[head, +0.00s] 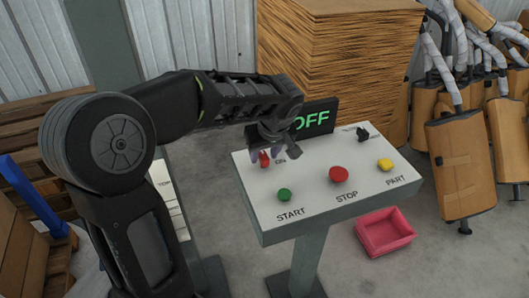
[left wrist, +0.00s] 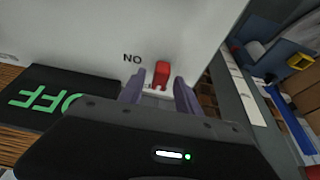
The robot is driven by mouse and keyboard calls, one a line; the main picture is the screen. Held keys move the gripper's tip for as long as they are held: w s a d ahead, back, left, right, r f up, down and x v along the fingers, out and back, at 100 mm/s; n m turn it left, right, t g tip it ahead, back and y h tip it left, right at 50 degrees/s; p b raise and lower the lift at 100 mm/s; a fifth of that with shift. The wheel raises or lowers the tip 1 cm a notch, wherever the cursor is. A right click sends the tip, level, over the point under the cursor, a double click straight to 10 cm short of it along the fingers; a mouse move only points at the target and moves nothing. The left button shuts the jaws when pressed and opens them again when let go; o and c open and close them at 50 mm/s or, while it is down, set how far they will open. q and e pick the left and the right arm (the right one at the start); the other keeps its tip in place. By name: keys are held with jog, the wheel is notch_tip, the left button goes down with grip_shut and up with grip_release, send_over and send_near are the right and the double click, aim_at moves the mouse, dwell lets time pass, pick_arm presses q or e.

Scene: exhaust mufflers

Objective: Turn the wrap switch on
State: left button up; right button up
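The wrap switch is a red lever (head: 264,159) at the upper left of the white control panel (head: 330,195), beside a small "ON" label. In the left wrist view the red switch (left wrist: 161,74) stands between the two purple fingertips, with the label upside down next to it. My left gripper (head: 268,152) is over the panel's upper left corner, pointing down at the switch. Its fingers are apart, with a gap on each side of the red lever. A black display (head: 316,120) behind the panel reads "OFF" in green. My right gripper is not in view.
The panel also carries a green START button (head: 284,195), a red STOP button (head: 338,174), a yellow button (head: 385,165) and a black knob (head: 363,134). A pink bin (head: 385,232) is on the floor. Wrapped mufflers (head: 460,165) stand at the right, stacked wood-coloured sheets (head: 335,60) behind.

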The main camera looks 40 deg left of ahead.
pick_arm(q)
grip_shut()
